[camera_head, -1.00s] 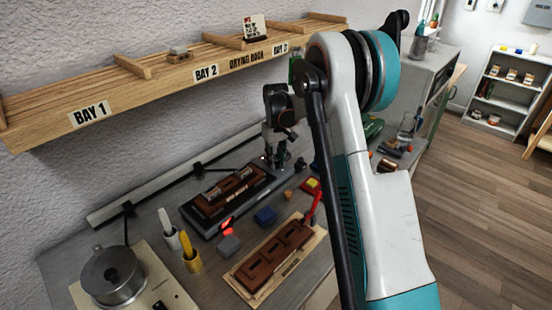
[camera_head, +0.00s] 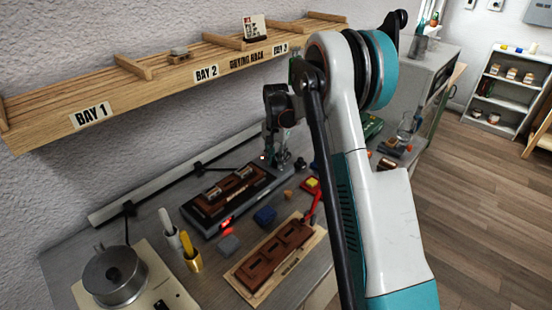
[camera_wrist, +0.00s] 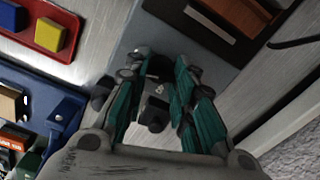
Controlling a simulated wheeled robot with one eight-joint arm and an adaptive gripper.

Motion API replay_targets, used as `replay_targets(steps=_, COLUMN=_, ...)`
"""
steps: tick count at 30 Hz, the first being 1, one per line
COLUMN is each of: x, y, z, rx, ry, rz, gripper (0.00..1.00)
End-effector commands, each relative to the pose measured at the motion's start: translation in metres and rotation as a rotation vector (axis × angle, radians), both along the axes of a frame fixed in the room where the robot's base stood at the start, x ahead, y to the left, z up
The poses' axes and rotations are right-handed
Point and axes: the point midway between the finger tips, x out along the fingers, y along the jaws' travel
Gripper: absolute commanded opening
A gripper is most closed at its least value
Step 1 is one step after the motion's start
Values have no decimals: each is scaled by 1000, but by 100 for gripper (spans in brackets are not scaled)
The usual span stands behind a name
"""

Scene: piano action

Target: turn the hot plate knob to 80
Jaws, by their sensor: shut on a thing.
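The long dark hot plate (camera_head: 213,221) lies along the back of the bench, with a brown moulded block (camera_head: 229,189) on top and a red light at its near end. My gripper (camera_head: 281,161) reaches down at the far end of this plate. In the wrist view my teal-sided fingers (camera_wrist: 157,72) stand over the plate's grey end (camera_wrist: 148,36) and are shut on a small dark knob (camera_wrist: 159,68). The fingers hide most of the knob. I cannot read its scale or setting.
A metal pot (camera_head: 114,274) sits on a cream unit at the near left. A wooden shelf (camera_head: 140,84) runs along the wall above.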

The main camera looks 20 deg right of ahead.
Motion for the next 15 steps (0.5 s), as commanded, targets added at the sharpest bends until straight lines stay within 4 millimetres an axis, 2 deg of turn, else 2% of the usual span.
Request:
replay_targets(steps=6, x=1, y=0, z=1, rx=0, ry=-3, rz=-153, gripper=0)
replay_targets(steps=15, x=1, y=0, z=1, rx=0, ry=-3, rz=-275, gripper=0)
